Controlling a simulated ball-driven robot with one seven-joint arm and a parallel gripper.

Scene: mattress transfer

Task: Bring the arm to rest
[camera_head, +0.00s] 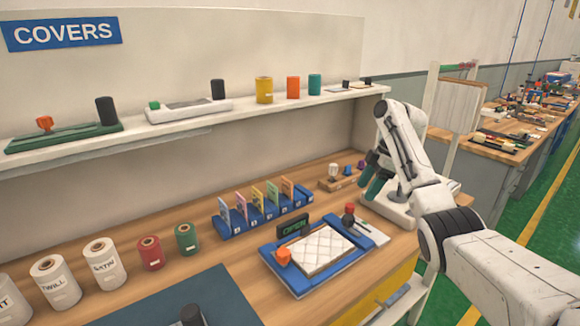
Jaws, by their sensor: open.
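My white arm reaches in from the lower right, rises to a bend and comes down at the bench's right side. My gripper (369,182), with two dark green fingers, hangs open there, pointing down and left, with nothing seen between the fingers. It is behind and to the right of a blue tray (338,283). A white quilted pad (322,248) lies flat in that tray, apart from the gripper. Part of a white flat-based object (398,211) shows behind my arm; the arm hides the rest.
A dark sign (293,228) stands at the tray's back. A white shelf (255,108) runs above. Green floor (545,215) lies at right.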

